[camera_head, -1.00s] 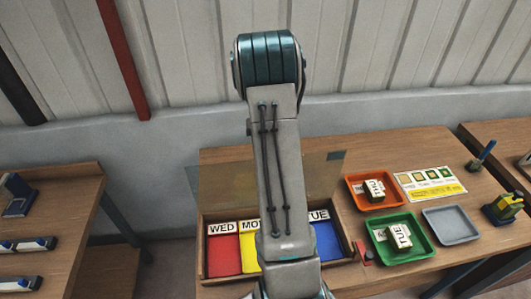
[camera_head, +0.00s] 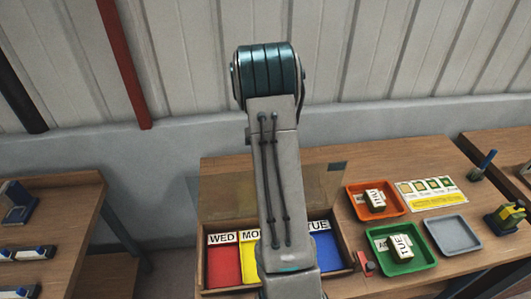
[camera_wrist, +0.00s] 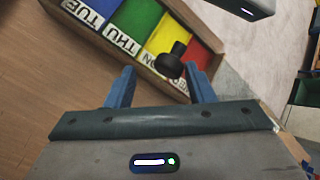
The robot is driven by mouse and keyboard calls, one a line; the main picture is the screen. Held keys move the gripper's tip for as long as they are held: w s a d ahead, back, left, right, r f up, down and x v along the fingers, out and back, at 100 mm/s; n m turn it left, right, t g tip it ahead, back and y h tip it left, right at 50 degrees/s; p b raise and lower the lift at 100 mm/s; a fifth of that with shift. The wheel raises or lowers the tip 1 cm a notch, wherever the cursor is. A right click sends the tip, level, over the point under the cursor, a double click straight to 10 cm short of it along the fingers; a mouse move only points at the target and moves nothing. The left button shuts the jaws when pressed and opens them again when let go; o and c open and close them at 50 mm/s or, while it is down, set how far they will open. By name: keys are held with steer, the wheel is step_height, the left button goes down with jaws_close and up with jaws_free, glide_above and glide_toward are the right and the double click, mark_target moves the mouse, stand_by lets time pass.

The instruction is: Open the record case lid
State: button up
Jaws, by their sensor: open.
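The record case (camera_head: 345,240) is an open wooden box with coloured compartments, labelled WED, MON and TUE in the head view. Its see-through lid (camera_head: 228,190) stands raised along the back edge, leaning back, with a small dark patch at its upper right corner. My arm hides part of the case and lid. In the wrist view my gripper (camera_wrist: 163,82) is open, with two blue fingers apart near the case (camera_wrist: 135,50). A black knob (camera_wrist: 172,60) shows between the fingers, in front of the yellow compartment; I cannot tell what it is fixed to or whether a finger touches it.
Right of the case are a small red-based device (camera_head: 366,265), an orange tray (camera_head: 394,209), a green tray (camera_head: 428,262), an empty grey tray (camera_head: 454,247) and a printed card (camera_head: 430,193). Another table (camera_head: 60,215) stands left, across a gap. The wall is behind.

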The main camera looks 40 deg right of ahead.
steer(key=b+v, duration=0.1)
steer(key=v, duration=1)
steer(key=shift+w+r+b, duration=0.25)
steer(key=shift+r+b, duration=0.05)
steer(key=shift+b, duration=0.1)
steer(key=shift+s+d, duration=0.1)
